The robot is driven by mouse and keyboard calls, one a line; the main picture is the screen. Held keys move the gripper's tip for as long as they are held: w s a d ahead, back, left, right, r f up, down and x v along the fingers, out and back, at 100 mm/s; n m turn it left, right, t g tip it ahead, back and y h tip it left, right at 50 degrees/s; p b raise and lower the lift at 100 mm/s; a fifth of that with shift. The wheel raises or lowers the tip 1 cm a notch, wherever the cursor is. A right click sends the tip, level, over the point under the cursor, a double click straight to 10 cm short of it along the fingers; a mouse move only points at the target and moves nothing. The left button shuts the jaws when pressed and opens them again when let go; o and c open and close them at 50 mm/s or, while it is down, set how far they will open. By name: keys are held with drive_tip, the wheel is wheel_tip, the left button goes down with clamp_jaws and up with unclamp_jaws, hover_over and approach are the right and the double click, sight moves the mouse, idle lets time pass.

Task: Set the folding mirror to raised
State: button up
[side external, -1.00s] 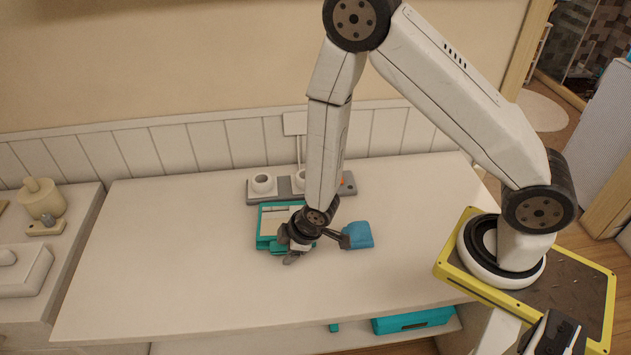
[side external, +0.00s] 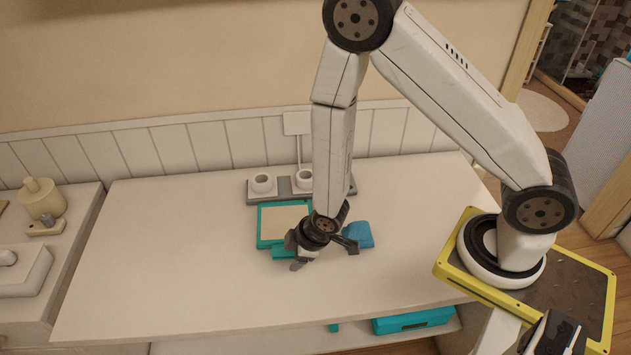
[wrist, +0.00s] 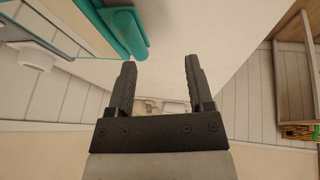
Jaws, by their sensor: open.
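The folding mirror (side external: 263,226) has a teal frame around a pale beige panel. It appears to lie low on the white table, left of my gripper and partly hidden by it. A teal edge with a rounded end, probably the mirror's, shows at the upper left of the wrist view (wrist: 126,32). I cannot tell whether a finger touches the frame.
A blue object (side external: 359,234) sits close right of my gripper, partly behind it. A grey strip with white round cups (side external: 263,184) is behind the mirror. A teal drawer (side external: 413,320) shows below the front edge. The table's left side (side external: 160,250) is clear.

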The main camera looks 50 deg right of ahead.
drive_tip(key=s+d+r+m+g, duration=0.1)
drive_tip(key=s+d+r+m, duration=0.2)
drive_tip(key=r, duration=0.6)
drive_tip(key=s+d+r+m+g+h, duration=0.1)
drive_tip(key=s+d+r+m, duration=0.2)
drive_tip(key=d+r+m, duration=0.2)
drive_tip(key=shift+d+r+m, duration=0.3)
drive_tip(key=shift+d+r, duration=0.85)
drive_tip(key=shift+r, duration=1.15)
drive_tip(key=w+a+f+n, duration=0.2)
drive_tip(key=f+n, duration=0.1)
drive_tip(key=f, duration=0.2)
drive_tip(key=w+a+f+n+t, duration=0.1)
drive_tip(key=w+a+f+n, duration=0.1)
drive_tip(key=f, duration=0.3)
drive_tip(key=w+a+f+n+t+y, duration=0.1)
drive_tip(key=w+a+f+n, duration=0.2)
drive_tip(key=f+n, duration=0.1)
drive_tip(key=shift+a+f, duration=0.35)
drive_tip(key=shift+f, duration=0.25)
drive_tip(key=shift+f, duration=0.15)
